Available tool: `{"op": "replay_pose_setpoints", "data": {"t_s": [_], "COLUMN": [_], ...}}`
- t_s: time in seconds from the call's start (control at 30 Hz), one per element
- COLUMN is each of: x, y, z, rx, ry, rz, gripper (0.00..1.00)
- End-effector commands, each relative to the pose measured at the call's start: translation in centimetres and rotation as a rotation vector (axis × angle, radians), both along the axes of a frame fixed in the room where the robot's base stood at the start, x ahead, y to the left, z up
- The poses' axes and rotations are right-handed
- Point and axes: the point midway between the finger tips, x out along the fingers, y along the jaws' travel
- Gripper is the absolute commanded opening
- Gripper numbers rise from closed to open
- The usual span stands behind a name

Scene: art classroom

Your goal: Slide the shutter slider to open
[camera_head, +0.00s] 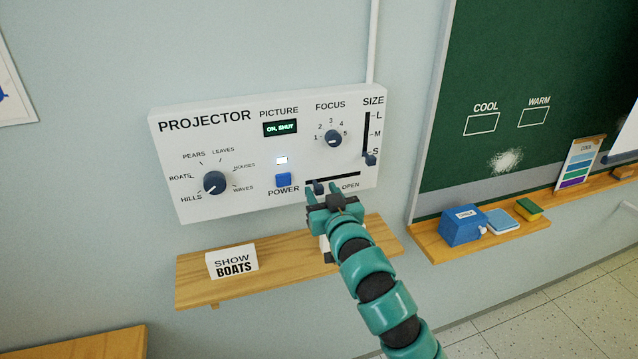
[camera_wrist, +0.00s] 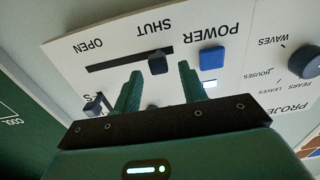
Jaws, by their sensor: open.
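The dark shutter slider knob (camera_head: 318,187) sits at the left, SHUT end of a horizontal black slot (camera_head: 340,178); "OPEN" is printed at the right end. My gripper (camera_head: 328,198) is open at the panel and hides the "SHUT" label in the head view. In the wrist view, which is upside down, the knob (camera_wrist: 157,62) shows between my two fingertips (camera_wrist: 160,70). I cannot tell whether either finger touches it.
A blue power button (camera_head: 283,180) is left of the slot. The size slider (camera_head: 370,160) is above right, the focus dial (camera_head: 333,138) above. A wooden shelf (camera_head: 195,285) with a "SHOW BOATS" card (camera_head: 232,262) is below the panel. A chalkboard (camera_head: 530,60) is at right.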

Motion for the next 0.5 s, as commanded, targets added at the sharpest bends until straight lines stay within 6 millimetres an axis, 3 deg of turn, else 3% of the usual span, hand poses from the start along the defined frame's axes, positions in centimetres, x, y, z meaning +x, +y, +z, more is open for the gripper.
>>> {"op": "replay_pose_setpoints", "data": {"t_s": [0.2,0.5], "x": [1.9,2.7], "y": [0.7,0.9], "z": [0.1,0.0], "rx": [0.000,0.000], "ry": [0.002,-0.001], "rz": [0.000,0.000], "gripper": [0.42,0.42]}}
